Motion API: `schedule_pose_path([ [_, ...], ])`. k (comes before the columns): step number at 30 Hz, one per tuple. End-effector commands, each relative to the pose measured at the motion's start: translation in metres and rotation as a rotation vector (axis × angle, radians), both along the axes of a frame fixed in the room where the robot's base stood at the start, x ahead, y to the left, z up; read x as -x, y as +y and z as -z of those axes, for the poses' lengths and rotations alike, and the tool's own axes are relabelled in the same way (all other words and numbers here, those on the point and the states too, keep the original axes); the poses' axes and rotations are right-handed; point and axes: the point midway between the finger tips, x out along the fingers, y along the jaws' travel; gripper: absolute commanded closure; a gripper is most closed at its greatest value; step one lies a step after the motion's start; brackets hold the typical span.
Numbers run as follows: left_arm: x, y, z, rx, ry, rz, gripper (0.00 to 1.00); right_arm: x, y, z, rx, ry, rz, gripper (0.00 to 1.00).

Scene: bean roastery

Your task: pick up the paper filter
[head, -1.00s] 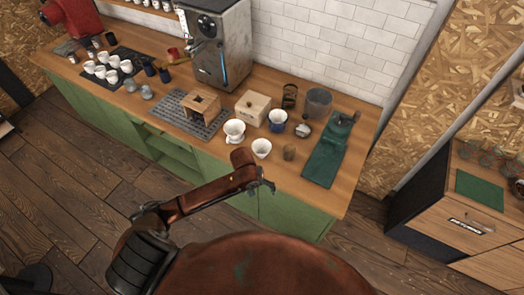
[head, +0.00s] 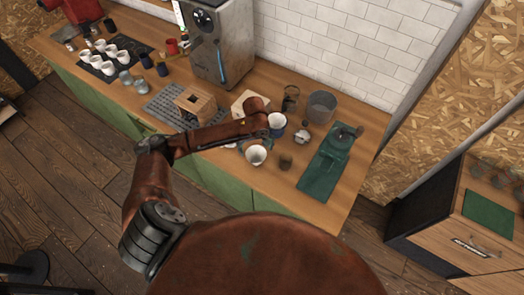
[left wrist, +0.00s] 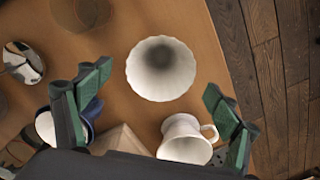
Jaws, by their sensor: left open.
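The paper filter (head: 256,155) is a white fluted cone standing mouth up on the wooden counter near its front edge. It shows whole in the left wrist view (left wrist: 161,68), empty and apart from other things. My left gripper (left wrist: 150,92) is open and empty, with its green-padded fingers spread on either side in that view, just short of the filter. In the head view my left forearm reaches over the counter and its gripper (head: 262,138) is partly hidden near the filter. My right gripper is not in view.
A white handled cup or dripper (left wrist: 186,140) and a blue mug (left wrist: 48,126) stand close to the fingers. A wooden box (left wrist: 120,142), a silver pot (head: 302,136) and a brown glass (head: 285,162) are nearby. A green mat (head: 318,176) lies to the right.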

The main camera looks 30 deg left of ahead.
Motion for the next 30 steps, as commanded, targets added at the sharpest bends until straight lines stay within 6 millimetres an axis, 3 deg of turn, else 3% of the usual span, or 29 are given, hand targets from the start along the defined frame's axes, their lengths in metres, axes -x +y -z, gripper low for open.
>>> schedule_pose_path([
  [14, -0.002, -0.004, 0.052, -0.001, 0.004, 0.012, 0.16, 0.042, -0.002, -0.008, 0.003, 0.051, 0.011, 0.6],
  [21, -0.001, -0.002, 0.076, -0.001, 0.0, 0.01, 0.16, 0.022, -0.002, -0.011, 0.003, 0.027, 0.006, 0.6],
  [27, -0.001, -0.002, 0.077, -0.001, 0.0, 0.01, 0.16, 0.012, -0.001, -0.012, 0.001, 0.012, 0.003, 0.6],
  [30, -0.001, -0.001, 0.077, -0.001, 0.0, 0.01, 0.22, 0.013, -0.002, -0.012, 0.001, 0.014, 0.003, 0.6],
])
